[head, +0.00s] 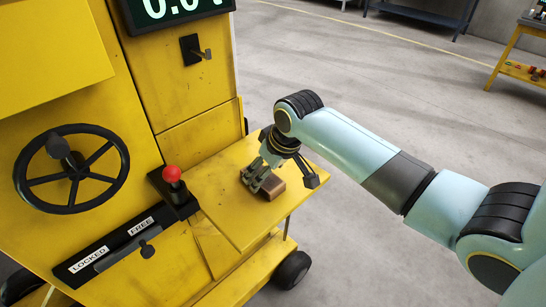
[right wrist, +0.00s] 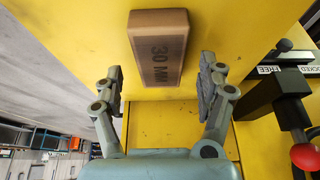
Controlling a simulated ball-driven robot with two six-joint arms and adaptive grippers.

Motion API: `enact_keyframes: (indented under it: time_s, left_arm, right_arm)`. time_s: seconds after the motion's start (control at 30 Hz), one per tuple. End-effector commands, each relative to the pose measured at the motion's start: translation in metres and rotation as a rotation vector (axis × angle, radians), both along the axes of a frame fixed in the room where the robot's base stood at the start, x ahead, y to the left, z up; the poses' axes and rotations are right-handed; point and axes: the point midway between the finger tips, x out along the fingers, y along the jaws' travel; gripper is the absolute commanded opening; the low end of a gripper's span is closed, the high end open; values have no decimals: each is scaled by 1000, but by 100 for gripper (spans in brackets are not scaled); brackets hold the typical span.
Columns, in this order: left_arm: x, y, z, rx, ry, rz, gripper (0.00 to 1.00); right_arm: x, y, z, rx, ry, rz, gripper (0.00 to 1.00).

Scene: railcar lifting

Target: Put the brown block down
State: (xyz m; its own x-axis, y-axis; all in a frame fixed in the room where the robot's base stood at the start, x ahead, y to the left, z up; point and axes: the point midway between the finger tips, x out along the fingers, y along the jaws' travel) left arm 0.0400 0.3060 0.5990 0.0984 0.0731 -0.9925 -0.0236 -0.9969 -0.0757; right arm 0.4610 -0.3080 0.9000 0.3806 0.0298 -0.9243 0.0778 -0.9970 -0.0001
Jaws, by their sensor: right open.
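The brown block (head: 272,188) lies on the yellow shelf (head: 238,227) of the machine, partly hidden behind a finger in the head view. My right gripper (head: 284,180) is at the block over the shelf. In the right wrist view the right gripper (right wrist: 161,72) is open, with one finger to each side of the block and a visible gap on both sides. My left gripper is out of view.
A red-knobbed lever (head: 172,175) stands left of the shelf, beside a LOCKED/FREE plate (head: 112,247). A black handwheel (head: 71,168) is farther left. A small black lever (head: 195,50) sits on the panel above. Open floor lies right of the shelf.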

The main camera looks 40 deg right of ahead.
Motion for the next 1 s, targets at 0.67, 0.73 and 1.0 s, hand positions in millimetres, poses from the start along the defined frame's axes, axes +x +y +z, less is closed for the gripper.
enact_keyframes:
  time_s: [0.67,0.73,1.0]
  left_arm:
    - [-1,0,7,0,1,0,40]
    - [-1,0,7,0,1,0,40]
    - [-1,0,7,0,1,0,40]
  right_arm:
    - [-38,-3,92,0,1,1,74]
    - [-38,-3,92,0,1,1,74]
    - [-38,-3,92,0,0,1,74]
